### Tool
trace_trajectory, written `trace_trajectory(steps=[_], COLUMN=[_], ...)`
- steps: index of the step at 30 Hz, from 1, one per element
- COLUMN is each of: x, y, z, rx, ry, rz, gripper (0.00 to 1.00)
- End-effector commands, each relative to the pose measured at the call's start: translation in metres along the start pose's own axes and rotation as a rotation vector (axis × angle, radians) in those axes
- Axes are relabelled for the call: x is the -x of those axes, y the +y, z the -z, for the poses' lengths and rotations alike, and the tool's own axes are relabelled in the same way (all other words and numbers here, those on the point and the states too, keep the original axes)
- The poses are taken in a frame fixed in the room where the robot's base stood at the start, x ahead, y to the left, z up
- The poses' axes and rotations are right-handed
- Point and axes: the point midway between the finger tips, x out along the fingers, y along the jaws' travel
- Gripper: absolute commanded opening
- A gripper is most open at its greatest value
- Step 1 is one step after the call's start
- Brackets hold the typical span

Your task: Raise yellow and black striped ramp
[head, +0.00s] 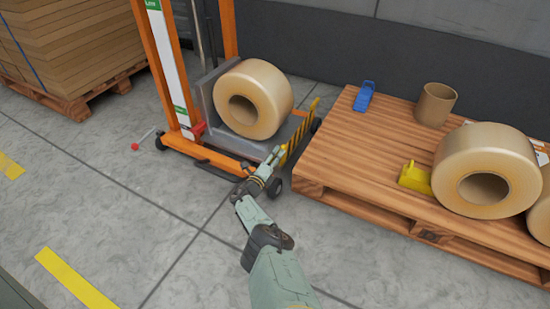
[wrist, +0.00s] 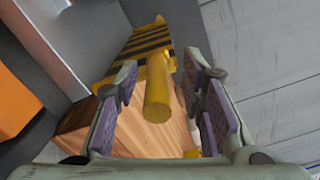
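The yellow and black striped ramp (head: 299,134) is on the side of the orange lift's grey platform that faces the pallet. In the wrist view the striped ramp (wrist: 142,42) is ahead of my fingers, with a yellow cylindrical bar (wrist: 158,86) sticking out from it towards me. My gripper (head: 277,154) is at the near end of the ramp. In the wrist view my gripper (wrist: 165,100) is open. The bar lies between its purple-padded fingers, with a gap visible on the right; contact on the left is unclear.
A large tan roll (head: 253,98) sits on the lift (head: 165,75). To the right, a wooden pallet (head: 335,150) holds another roll (head: 487,168), a cardboard tube (head: 435,104), a blue item (head: 365,96) and a yellow item (head: 415,178). Stacked cardboard (head: 75,40) stands at left. The floor in front is clear.

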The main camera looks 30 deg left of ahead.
Motion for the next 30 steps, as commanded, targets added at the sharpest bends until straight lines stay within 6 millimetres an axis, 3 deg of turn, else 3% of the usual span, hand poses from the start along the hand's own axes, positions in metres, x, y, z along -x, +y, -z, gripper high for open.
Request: trace_trajectory(steps=[10,17,20,30], x=[0.003,0.017,0.025,0.083], y=[0.003,0.004,0.002,0.002], z=[0.002,0.004,0.004,0.002], rx=[0.001,0.0,-0.004,-0.003], ry=[0.002,0.002,0.005,0.003], rz=[-0.003,-0.006,-0.004,-0.005], gripper=[0.36,0.36,0.36,0.36])
